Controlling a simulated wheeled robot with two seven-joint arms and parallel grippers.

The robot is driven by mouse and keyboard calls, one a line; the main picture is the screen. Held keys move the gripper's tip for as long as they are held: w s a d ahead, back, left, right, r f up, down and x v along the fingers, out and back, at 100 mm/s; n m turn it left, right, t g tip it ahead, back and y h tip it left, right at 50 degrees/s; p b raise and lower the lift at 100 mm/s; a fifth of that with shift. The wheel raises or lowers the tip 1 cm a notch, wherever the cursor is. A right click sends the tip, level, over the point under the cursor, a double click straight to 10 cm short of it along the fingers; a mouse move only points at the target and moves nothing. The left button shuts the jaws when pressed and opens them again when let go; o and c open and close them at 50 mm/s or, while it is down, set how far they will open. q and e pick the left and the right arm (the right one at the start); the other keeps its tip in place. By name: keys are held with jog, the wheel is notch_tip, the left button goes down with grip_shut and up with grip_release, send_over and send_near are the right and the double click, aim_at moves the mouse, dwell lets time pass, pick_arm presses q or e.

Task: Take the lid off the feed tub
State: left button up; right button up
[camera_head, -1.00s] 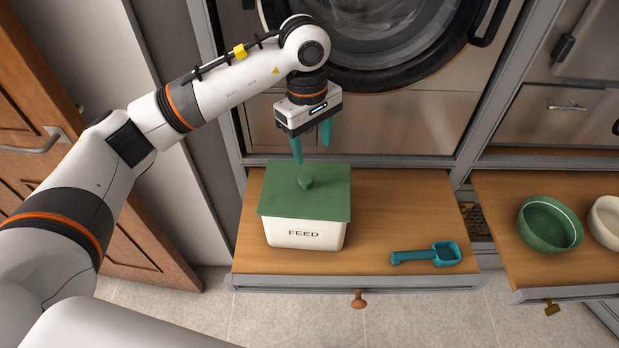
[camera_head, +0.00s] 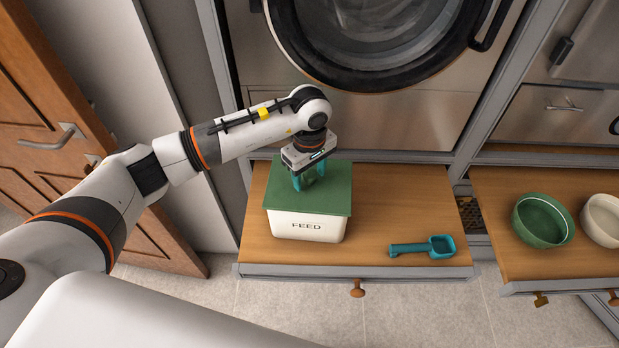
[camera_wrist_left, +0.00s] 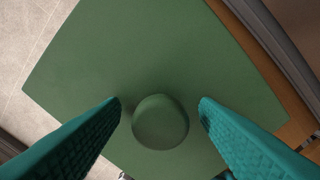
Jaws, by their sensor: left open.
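The feed tub (camera_head: 308,228) is a cream box marked FEED on a pulled-out wooden shelf. Its green lid (camera_head: 335,197) lies flat on top. My left gripper (camera_head: 308,181) is over the lid, pointing down, with teal fingers. In the left wrist view the open fingers stand on either side of the lid's round green knob (camera_wrist_left: 160,122), with a gap on each side. In the head view the knob is hidden by the gripper. My right gripper is not in view.
A teal scoop (camera_head: 425,248) lies on the wooden shelf (camera_head: 395,205) right of the tub. A green bowl (camera_head: 542,222) and a cream bowl (camera_head: 602,220) stand on another shelf at the right. A round-doored appliance (camera_head: 375,40) rises behind.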

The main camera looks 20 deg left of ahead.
pick_arm(q)
jog(key=shift+f, duration=0.15)
jog(key=shift+c, duration=0.5)
jog(key=c, duration=1)
